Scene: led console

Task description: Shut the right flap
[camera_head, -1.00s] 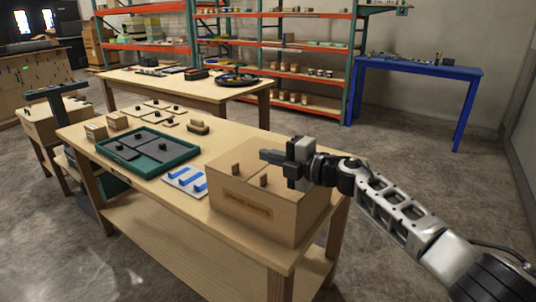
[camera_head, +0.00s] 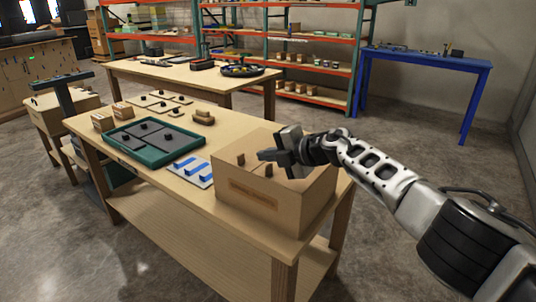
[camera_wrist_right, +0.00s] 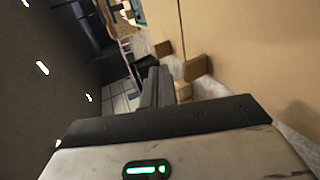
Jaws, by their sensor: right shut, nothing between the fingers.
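The tan cardboard-coloured box (camera_head: 235,205) stands at the right front of the wooden table. Its top looks level, with two small wooden knobs: the left one (camera_head: 241,159) and the right one (camera_head: 268,170). My right gripper (camera_head: 262,155) is shut and empty, low over the box top, its tips pointing left, just behind the knobs. I cannot tell whether it touches the top. In the right wrist view its fingers (camera_wrist_right: 153,86) show close together, with the tan surface (camera_wrist_right: 245,50) and knobs beside them. The gripper and wrist hide the rear right of the top. My left gripper is not in view.
A blue-striped white card (camera_head: 190,170) and a green tray (camera_head: 153,160) lie left of the box. Small wooden blocks (camera_head: 122,111) stand behind the tray. A second table (camera_head: 190,83) and a blue table (camera_head: 430,60) stand farther back.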

